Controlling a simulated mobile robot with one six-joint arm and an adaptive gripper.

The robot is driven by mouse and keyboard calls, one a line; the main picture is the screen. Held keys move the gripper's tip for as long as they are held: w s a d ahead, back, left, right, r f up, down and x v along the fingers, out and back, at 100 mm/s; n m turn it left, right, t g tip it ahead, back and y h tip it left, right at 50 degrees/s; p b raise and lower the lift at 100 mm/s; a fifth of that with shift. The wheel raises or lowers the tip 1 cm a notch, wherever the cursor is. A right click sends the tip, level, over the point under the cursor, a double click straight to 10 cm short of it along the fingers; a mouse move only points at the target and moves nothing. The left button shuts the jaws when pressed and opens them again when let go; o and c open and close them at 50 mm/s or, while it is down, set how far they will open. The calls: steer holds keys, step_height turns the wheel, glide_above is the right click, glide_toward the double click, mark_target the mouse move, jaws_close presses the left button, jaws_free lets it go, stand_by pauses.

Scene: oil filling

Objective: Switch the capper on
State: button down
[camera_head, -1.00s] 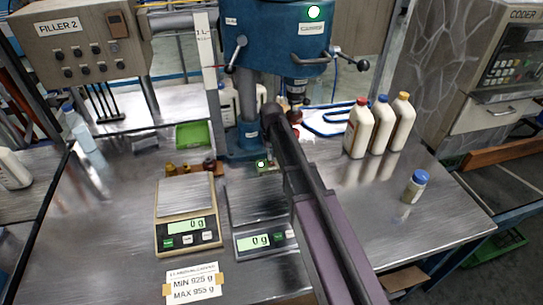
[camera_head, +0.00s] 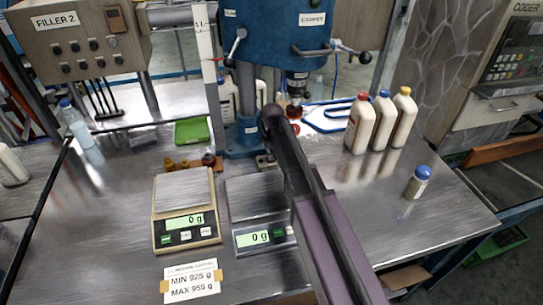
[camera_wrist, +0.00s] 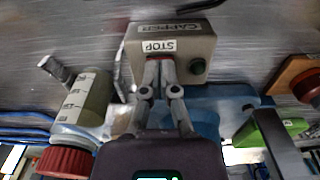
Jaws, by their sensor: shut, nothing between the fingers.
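The capper is the blue machine (camera_head: 285,22) at the back of the bench, labelled CAPPER. Its small grey control box (camera_wrist: 203,45) fills the upper middle of the wrist view, with CAPPER and STOP labels and a dark green button (camera_wrist: 197,66). Part of the box (camera_head: 266,161) shows beside my arm in the head view. My gripper (camera_wrist: 159,66) is shut and empty, its fingertips over the box face just below the STOP label. A bit of red shows behind the fingertips; I cannot tell whether they touch it. The head view hides my fingertips behind my arm.
Two scales (camera_head: 188,190) (camera_head: 257,200) stand on the bench in front. Three capped white bottles (camera_head: 382,122) and a small blue-capped bottle (camera_head: 417,183) stand to the right. A green tray (camera_head: 191,132) lies left of the capper column. A bottle (camera_wrist: 80,115) shows near my gripper.

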steer(key=shift+w, duration=0.2)
steer(key=shift+w+a+r+p, duration=0.15)
steer(key=shift+w+r+p, duration=0.15)
steer(key=shift+w, duration=0.25)
steer(key=shift+r, duration=0.15)
stand_by(0.5)
step_height(320, 180, up, 10)
steer(key=s+p, duration=0.1)
steer(key=p, duration=0.9)
steer(key=shift+s+f, duration=0.25)
steer(key=shift+s+d, duration=0.1)
steer(key=shift+d, duration=0.15)
steer(key=s+d+m, duration=0.1)
steer(key=s+d, duration=0.5)
steer(key=s, duration=0.4)
steer(key=s+d+m, duration=0.1)
steer(key=s+d, duration=0.6)
steer(key=s, duration=0.4)
steer(key=c, duration=1.4)
jaws_free()
